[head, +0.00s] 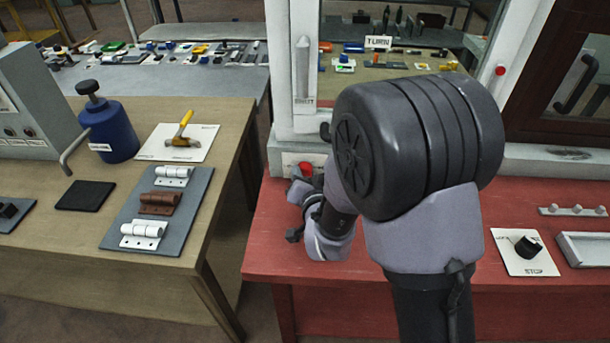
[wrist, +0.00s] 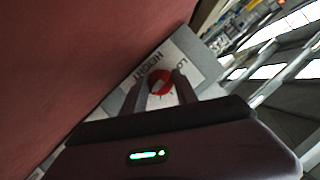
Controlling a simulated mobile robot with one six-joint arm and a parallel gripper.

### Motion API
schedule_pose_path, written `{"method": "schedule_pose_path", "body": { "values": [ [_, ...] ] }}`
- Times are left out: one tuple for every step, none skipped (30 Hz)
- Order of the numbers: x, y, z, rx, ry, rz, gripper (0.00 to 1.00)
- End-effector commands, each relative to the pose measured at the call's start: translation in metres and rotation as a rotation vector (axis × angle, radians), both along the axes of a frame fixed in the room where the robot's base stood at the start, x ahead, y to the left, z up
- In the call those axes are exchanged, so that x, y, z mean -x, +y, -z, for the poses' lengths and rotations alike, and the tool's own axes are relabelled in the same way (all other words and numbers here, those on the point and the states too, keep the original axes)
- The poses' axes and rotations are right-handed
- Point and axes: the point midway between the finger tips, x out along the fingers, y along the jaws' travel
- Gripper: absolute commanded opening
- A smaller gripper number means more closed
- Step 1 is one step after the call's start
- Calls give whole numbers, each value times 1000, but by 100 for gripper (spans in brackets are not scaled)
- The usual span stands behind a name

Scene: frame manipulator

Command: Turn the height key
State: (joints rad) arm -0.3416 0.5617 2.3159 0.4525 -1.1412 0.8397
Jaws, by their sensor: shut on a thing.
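The height key is a round red knob (wrist: 159,82) on a pale plate (wrist: 195,57) lettered HEIGHT in the wrist view. In the head view the red key (head: 306,169) shows at the foot of the white window frame, just above the red table. My gripper (wrist: 162,90) has a dark finger on each side of the key and is shut on it. In the head view my gripper (head: 303,188) is at the key, partly hidden behind my wrist. The fingers cover part of the key, and its exact angle is hard to tell.
The red table (head: 266,255) lies under my arm, with a STOP plate and black knob (head: 527,247) at right. A wooden table at left holds hinges on a grey board (head: 120,240), a blue bottle (head: 112,130) and a hammer (head: 183,132). A TURN sign (head: 378,42) stands behind.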

Motion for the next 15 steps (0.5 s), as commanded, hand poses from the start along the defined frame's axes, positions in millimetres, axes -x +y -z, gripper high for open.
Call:
{"method": "schedule_pose_path", "body": {
  "values": [
    [0, 0, 0, 0, 0, 1, 20],
    [0, 0, 0, 0, 0, 1, 14],
    [0, 0, 0, 0, 0, 1, 6],
    [0, 0, 0, 0, 0, 1, 0],
    [0, 0, 0, 0, 0, 1, 0],
    [0, 0, 0, 0, 0, 1, 0],
    [0, 0, 0, 1, 0, 0, 0],
    [0, 0, 0, 2, 0, 0, 0],
    [0, 0, 0, 6, 0, 1, 0],
    [0, 0, 0, 9, 0, 1, 0],
    [0, 0, 0, 14, 0, 0, 0],
    [0, 0, 0, 25, 1, 0, 0],
    [0, 0, -1, 34, 1, 0, 0],
    [0, 1, -1, 45, 1, -1, 0],
    [0, 1, -1, 63, 0, -1, 0]
  ]
}}
